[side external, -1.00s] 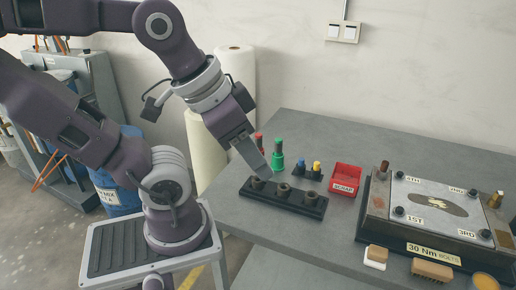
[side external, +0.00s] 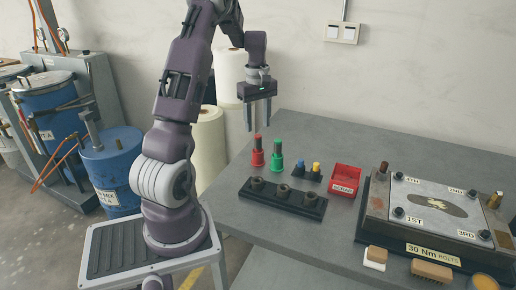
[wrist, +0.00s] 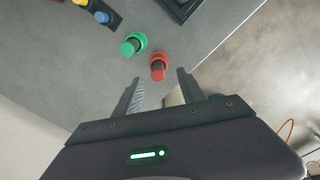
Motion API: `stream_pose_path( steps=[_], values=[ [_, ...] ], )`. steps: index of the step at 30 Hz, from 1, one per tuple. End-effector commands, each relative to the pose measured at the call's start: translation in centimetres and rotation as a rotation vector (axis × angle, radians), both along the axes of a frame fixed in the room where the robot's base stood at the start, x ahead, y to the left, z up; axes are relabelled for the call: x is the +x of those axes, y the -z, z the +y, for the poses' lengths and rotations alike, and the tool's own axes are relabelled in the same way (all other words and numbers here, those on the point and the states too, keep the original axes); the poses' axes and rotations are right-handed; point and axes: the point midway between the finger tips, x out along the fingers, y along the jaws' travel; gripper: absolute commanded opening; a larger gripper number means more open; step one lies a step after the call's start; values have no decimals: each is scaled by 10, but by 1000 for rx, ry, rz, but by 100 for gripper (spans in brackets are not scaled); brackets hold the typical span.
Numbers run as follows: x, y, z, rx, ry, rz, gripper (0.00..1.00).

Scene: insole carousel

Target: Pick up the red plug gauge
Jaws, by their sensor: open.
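The red plug gauge (side external: 258,155) stands upright on the grey table, left of the green plug gauge (side external: 276,158). In the wrist view the red gauge (wrist: 158,68) lies just beyond the fingertips, roughly between their lines, with the green gauge (wrist: 134,44) to its left. My gripper (side external: 259,128) points down above and slightly behind the red gauge, apart from it. Its two fingers are spread and empty, as the wrist view also shows (wrist: 160,80).
A black block with several sockets (side external: 287,199) lies in front of the gauges. A small stand with blue and yellow pieces (side external: 308,174) and a red scrap bin (side external: 344,180) are to the right. A large fixture (side external: 437,213) fills the table's right side. The table's left edge is close.

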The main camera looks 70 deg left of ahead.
Motion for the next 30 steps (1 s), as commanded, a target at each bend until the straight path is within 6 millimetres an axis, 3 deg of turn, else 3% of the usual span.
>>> stream_pose_path(
  steps=[2,13,21,22,29,30],
  values=[
    [-3,11,8,-6,-32,9,48],
    [5,70,9,-8,-30,10,48],
    [5,78,9,-6,-29,8,48],
    [5,78,9,-6,-29,8,46],
    [5,78,9,-6,-28,8,1],
    [5,78,9,-6,-28,8,0]
  ],
)
